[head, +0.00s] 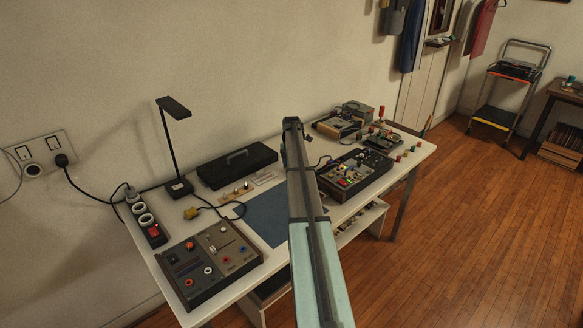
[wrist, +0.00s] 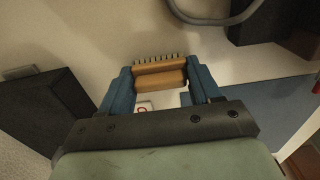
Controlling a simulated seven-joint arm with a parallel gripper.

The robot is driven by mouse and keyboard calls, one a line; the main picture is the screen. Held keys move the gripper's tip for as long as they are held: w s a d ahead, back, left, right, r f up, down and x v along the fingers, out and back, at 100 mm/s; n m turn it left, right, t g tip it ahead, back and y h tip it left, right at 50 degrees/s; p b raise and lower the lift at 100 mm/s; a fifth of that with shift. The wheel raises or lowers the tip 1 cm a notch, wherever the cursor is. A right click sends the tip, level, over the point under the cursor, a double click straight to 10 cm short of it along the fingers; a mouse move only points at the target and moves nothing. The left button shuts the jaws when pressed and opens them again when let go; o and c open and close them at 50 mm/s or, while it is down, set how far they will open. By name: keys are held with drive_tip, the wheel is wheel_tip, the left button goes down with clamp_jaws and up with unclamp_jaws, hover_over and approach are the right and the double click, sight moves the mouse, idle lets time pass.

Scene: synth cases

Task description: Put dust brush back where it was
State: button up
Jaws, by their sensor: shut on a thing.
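The dust brush (wrist: 160,78) is a tan wooden block with a row of short dark bristles along its upper side in the wrist view. My gripper (wrist: 160,72) has its two blue fingers shut on the brush, one at each end. The brush appears to be held above the white workbench (head: 176,262). In the head view my arm reaches over the middle of the bench, and the gripper end (head: 291,123) is seen from behind. The brush cannot be made out there. No marked place for the brush is clear.
A black case (head: 237,165), a desk lamp (head: 167,140) and a blue mat (head: 265,215) are on the bench. A control panel (head: 210,260) stands front left, another (head: 357,173) right of my arm. A power strip (head: 147,222) lies at the left edge. Devices crowd the far end.

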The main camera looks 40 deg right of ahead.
drive_tip(key=o, duration=1)
wheel_tip(320, 180, up, 12)
drive_tip(key=shift+r, duration=0.1)
